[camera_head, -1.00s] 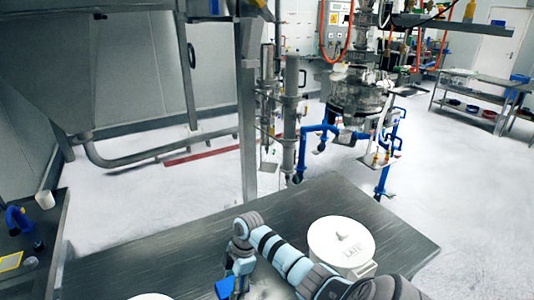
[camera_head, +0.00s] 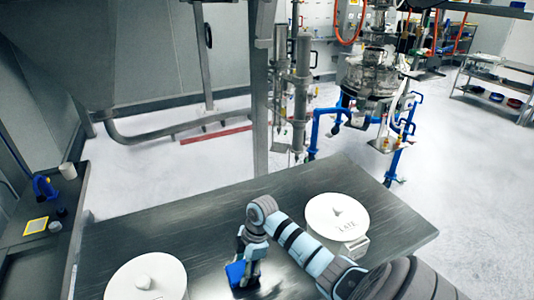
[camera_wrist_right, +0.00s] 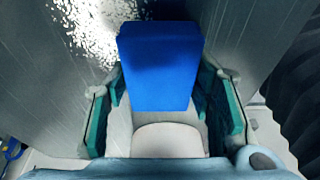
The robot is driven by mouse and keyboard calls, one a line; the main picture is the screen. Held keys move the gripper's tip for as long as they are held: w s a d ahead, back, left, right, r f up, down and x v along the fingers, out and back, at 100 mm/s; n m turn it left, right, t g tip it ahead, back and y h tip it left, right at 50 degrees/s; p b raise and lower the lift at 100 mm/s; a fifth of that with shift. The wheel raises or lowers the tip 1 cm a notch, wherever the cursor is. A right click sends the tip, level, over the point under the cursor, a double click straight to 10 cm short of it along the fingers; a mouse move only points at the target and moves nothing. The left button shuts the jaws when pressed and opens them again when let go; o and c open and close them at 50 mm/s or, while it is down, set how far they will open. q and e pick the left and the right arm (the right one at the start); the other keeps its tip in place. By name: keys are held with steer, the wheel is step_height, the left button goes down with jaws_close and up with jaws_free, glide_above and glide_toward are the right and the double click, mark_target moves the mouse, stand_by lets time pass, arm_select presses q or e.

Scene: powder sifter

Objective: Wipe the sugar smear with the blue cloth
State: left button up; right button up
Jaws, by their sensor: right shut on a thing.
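The blue cloth (camera_head: 236,273) is a folded, block-like pad, low over the metal table near its front. My right gripper (camera_head: 246,268) is shut on it. In the right wrist view the cloth (camera_wrist_right: 160,65) sits between the fingers of the right gripper (camera_wrist_right: 160,105). The sugar smear (camera_wrist_right: 95,28) shows there as white grains on the dark tabletop, beyond and left of the cloth. Some of it may be hidden under the cloth. I cannot make out the smear clearly in the head view. Whether the cloth touches the table is unclear. My left gripper is not in view.
A white lidded pot marked "LATE" (camera_head: 337,216) stands on the table (camera_head: 205,225) right of my arm. Another white lidded pot (camera_head: 148,278) stands at the front left. The table is clear between and behind them. A side bench (camera_head: 20,258) holds small items.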

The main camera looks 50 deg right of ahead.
mark_target(238, 269)
steer(key=shift+w+r, duration=0.2)
steer(key=shift+r, duration=0.45)
steer(key=shift+w+r, duration=0.15)
steer(key=shift+r, duration=0.6)
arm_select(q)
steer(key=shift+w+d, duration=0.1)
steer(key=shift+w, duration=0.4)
arm_select(e)
steer(key=shift+r, duration=1.45)
